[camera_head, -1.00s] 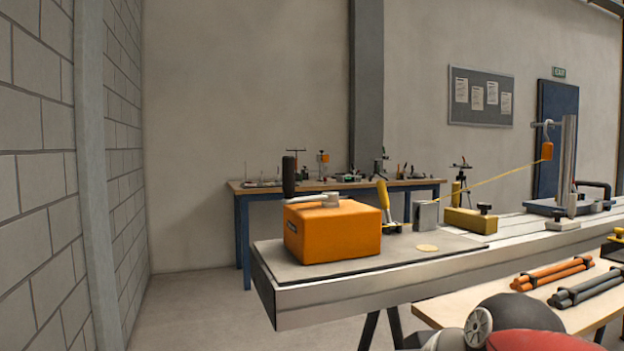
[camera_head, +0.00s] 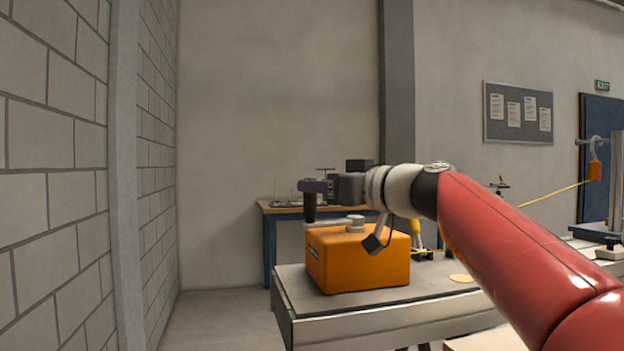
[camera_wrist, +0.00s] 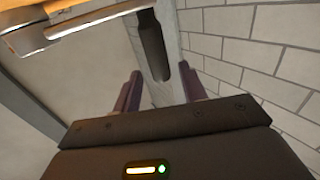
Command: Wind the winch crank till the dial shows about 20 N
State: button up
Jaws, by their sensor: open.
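The orange winch box (camera_head: 358,262) sits at the near left end of the long bench. Its crank has a pale metal arm and an upright black handle (camera_head: 310,208). My gripper (camera_head: 314,187) is at the top of the handle. In the wrist view the open purple fingers (camera_wrist: 160,76) stand on either side of the dark handle (camera_wrist: 151,42), with gaps visible. Whether either finger touches it I cannot tell. The metal crank arm (camera_wrist: 75,24) shows at upper left. A small orange hanging unit (camera_head: 595,170) holds the yellow line; no dial reading is legible.
The grey bench (camera_head: 300,302) runs right, partly hidden by my red arm. A grey block wall (camera_head: 55,160) stands left, with open floor between. A wooden-topped table (camera_head: 285,207) with instruments stands behind.

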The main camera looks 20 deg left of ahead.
jog(key=shift+p+x, duration=0.4)
jog(key=shift+x, duration=1.1)
grip_shut()
